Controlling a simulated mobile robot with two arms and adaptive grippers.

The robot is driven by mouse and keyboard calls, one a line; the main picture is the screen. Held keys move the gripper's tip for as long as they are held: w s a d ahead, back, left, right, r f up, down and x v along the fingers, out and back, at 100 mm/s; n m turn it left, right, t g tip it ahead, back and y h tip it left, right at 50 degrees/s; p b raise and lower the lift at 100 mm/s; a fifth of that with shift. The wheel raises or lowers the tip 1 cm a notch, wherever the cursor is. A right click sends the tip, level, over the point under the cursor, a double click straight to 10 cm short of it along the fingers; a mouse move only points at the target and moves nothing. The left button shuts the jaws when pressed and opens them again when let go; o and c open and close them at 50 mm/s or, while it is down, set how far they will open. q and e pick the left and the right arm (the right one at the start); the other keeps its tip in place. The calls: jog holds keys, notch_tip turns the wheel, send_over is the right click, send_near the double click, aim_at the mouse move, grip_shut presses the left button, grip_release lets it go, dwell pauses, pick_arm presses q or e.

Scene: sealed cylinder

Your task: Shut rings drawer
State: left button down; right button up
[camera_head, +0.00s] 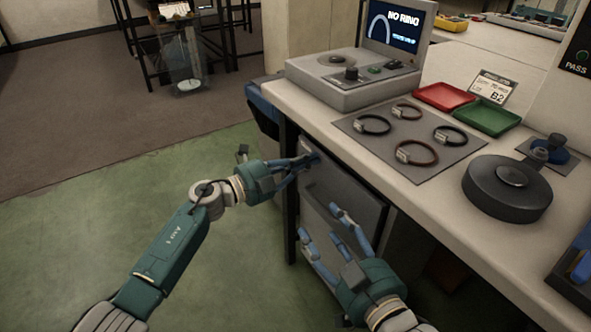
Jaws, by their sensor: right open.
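The grey drawer unit (350,188) sits under the front edge of the workbench. I cannot tell how far its drawer stands out, and no label is readable on it. My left gripper (309,161) is at the upper left corner of the drawer front, its blue fingers close together and seemingly touching it. Whether they are shut on anything is unclear. My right gripper (325,232) is open and empty, its blue fingers spread in front of the lower part of the unit, which it partly hides.
The workbench (290,98) carries a tester with a "NO RING" screen (391,37), a grey mat with several rings (385,142), red (444,96) and green (487,117) trays, and a dark round device (507,188). The green floor (110,235) at left is clear.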

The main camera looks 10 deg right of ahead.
pick_arm(q)
jog(key=shift+w+d, duration=0.3)
jog(key=shift+d, duration=0.35)
jog(key=shift+r, duration=0.15)
pick_arm(e)
jog(key=shift+t+y, duration=0.4)
jog(key=shift+t, duration=0.5)
jog(key=r, duration=0.2)
jog(key=a+r, duration=0.1)
jog(key=r, duration=0.1)
jog(key=shift+w+r, duration=0.1)
jog(key=shift+w, duration=0.05)
pick_arm(q)
jog(key=shift+r, duration=0.1)
jog(key=shift+a, duration=0.15)
jog(key=p+v, duration=0.3)
jog(key=v, duration=1.1)
pick_arm(e)
jog(key=s+d+f+g+h, duration=0.1)
jog(key=s+f+g, duration=0.3)
jog(key=f, duration=0.4)
jog(key=s+d+f+g+h, duration=0.1)
jog(key=s+d+f+g, duration=0.1)
jog(key=s+f+g, duration=0.3)
notch_tip(320, 180, down, 4)
jog(key=shift+s+d+h, duration=0.25)
jog(key=shift+s+h, duration=0.15)
jog(key=shift+s, duration=0.35)
